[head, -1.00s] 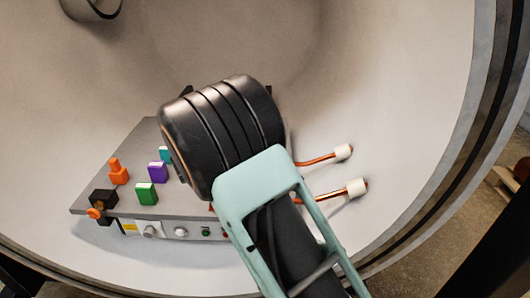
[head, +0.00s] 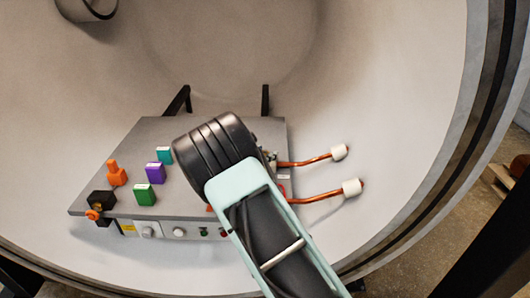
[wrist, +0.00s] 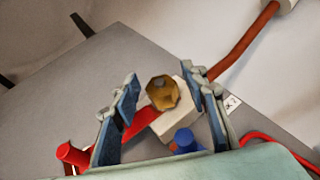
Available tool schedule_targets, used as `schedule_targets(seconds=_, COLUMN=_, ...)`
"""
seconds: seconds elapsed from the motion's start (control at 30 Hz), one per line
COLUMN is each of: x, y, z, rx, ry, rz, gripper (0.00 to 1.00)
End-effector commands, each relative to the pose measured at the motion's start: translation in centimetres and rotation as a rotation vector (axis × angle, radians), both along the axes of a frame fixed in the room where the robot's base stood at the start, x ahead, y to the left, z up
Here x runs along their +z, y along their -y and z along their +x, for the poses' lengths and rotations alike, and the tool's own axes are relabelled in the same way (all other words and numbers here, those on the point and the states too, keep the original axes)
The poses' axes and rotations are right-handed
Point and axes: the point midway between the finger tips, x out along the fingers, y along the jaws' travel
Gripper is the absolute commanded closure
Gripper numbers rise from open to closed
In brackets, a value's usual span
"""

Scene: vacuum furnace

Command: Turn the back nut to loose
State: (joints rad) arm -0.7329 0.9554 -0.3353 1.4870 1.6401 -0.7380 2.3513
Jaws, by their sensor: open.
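A brass hexagonal nut (wrist: 163,93), which looks like the back one, sits at a white block (wrist: 180,122) on the grey box top in the wrist view. A copper pipe (wrist: 245,45) runs from beside it to the upper right. My gripper (wrist: 167,87) is open, with one finger on each side of the nut. Gaps show between both fingers and the nut. In the head view my arm hides the gripper and the nut. The grey box (head: 225,133) and back copper pipe (head: 305,162) show there.
A front copper pipe (head: 318,196) ends in a white cap (head: 352,188). A red post (wrist: 72,155) and a blue knob (wrist: 185,140) stand near my fingers. Green (head: 145,195), purple (head: 156,173) and orange (head: 117,173) parts stand on the box's left. The curved chamber wall surrounds it.

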Motion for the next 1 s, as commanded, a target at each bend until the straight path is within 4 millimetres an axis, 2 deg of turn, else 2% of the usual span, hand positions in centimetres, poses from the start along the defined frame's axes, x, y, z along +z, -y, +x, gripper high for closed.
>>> schedule_targets(seconds=0.27, x=-0.07, y=0.11, z=0.2, rx=0.0, ry=0.0, rz=0.0, gripper=0.59)
schedule_targets(seconds=0.67, x=-0.07, y=0.1, z=0.17, rx=0.0, ry=0.0, rz=0.0, gripper=1.0)
schedule_targets(seconds=1.0, x=-0.44, y=0.15, z=0.14, rx=0.021, ry=0.001, rz=0.001, gripper=1.0)
